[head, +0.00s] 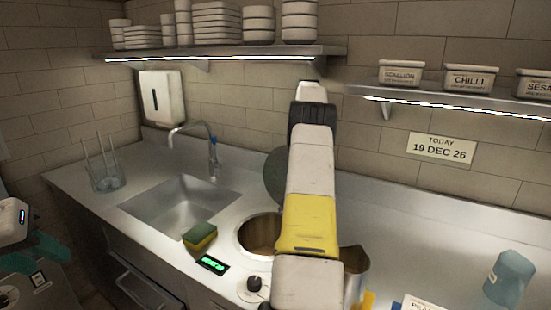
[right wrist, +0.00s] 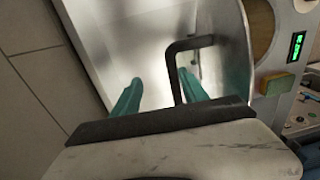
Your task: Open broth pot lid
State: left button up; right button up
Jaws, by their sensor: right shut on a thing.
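The broth pot (head: 262,236) is a round well sunk in the counter, uncovered, with brown broth inside. It also shows in the right wrist view (right wrist: 262,25). Its lid (head: 274,178) stands tilted up behind the opening, mostly hidden by my right arm. In the right wrist view the shiny lid (right wrist: 236,60) fills the middle, with a dark bent handle (right wrist: 188,44). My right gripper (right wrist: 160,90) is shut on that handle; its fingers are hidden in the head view. My left gripper (head: 40,248) is at the left edge, away from the pot; its jaw opening is unclear.
A green and yellow sponge (head: 200,236) and a green display (head: 212,263) lie left of the pot, near a knob (head: 254,283). A sink (head: 180,215) is further left. A metal pitcher (head: 355,270) stands right of the pot. Shelves (head: 225,52) hang above.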

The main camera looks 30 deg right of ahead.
jog(key=shift+d+r, duration=0.15)
jog(key=shift+r, duration=0.05)
jog(key=s+a+r, duration=0.4)
jog(key=s+a, duration=0.6)
jog(key=s, duration=0.2)
jog(key=shift+s+a+r, duration=0.15)
jog(key=shift+a+r, duration=0.15)
dwell(0.7)
